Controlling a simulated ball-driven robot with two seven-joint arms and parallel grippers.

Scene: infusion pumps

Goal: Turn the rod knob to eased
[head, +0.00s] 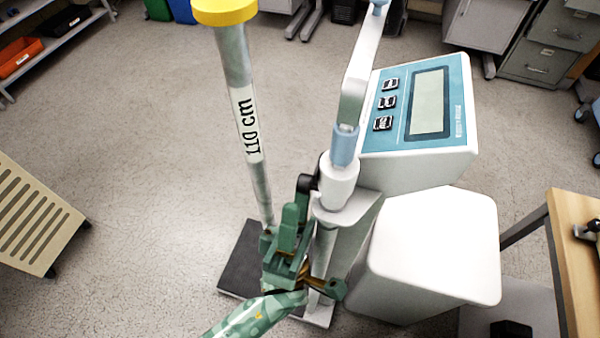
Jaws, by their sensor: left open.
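A metal rod (240,105) with a yellow cap and a "110 cm" label stands upright at centre left. A white column (345,235) stands just right of it, with a white sleeve and a pale blue collar above. A small dark rounded part (308,184) shows at the column's left side; I cannot tell for sure whether it is the rod knob. My green left gripper (298,205) is open in front of the column, close to this dark part. It hides part of the column and the rod's lower end. I cannot tell whether it touches anything. My right gripper is out of view.
A white device with a blue panel (392,141), screen and several buttons is right of the column. A white housing (435,245) sits below it. A dark base plate (240,268) lies on the floor. A wooden table (575,250) is at the right. The left floor is mostly clear.

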